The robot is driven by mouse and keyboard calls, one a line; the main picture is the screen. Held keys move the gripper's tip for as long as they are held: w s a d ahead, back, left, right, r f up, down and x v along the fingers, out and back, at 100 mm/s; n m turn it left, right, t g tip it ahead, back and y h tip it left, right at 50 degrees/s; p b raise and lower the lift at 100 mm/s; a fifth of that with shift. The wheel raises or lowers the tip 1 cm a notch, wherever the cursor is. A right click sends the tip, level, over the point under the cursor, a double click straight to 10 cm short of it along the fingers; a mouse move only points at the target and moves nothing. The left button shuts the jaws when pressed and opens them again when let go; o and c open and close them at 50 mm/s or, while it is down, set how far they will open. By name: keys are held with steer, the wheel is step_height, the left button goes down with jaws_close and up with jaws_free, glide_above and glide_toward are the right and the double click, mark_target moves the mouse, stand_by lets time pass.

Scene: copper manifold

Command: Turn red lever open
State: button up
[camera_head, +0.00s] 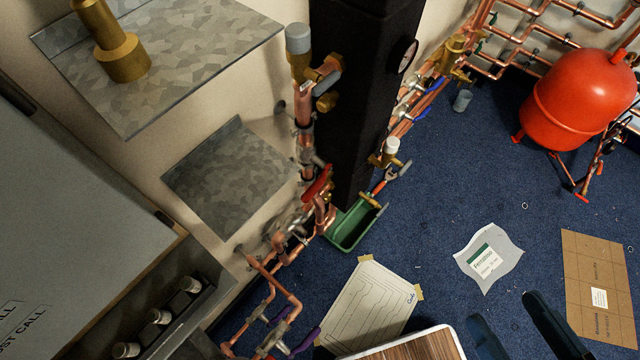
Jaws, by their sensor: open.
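The red lever (318,183) is on the copper pipework by the wall, just left of the black column's foot. It lies at a slant, its upper end to the right. The copper manifold (290,225) of pipes and brass fittings runs around and below it. My gripper (505,308) shows at the bottom right edge as two dark fingers set apart, open and with nothing seen between them. It is well to the right of and below the lever in the picture, not touching it. The rest of my gripper is cut off by the frame.
A black column (362,90) stands right beside the pipes. A green tray (351,228) is on the floor below the lever. A red tank (578,100) stands at upper right. A wood-topped surface (415,347) is at the bottom. Blue carpet (440,200) is mostly clear between.

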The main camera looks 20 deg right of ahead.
steer(key=shift+f, duration=0.1)
steer(key=shift+c, duration=0.8)
steer(key=w+f+m, duration=0.1)
steer(key=f, duration=0.1)
steer(key=w+a+f+m+b, duration=0.1)
steer(key=f, duration=0.1)
steer(key=w+f+b, duration=0.1)
steer(key=shift+w+a+f+m, duration=0.2)
steer(key=shift+f+m, duration=0.2)
steer(key=shift+c, duration=1.4)
steer(key=m+t+y+b, duration=0.1)
steer(key=m+y+b, duration=0.2)
steer(key=m+b, duration=0.7)
glide_toward(317, 191)
steer(key=w+f+m+p, duration=0.1)
steer(key=w+m+p, duration=0.1)
steer(key=w, duration=0.2)
steer(key=shift+w+a+f, duration=0.1)
steer(key=shift+w+a, duration=0.4)
steer(key=shift+w, duration=0.3)
steer(key=x, duration=0.7)
steer(key=shift+c, duration=0.3)
jaws_close()
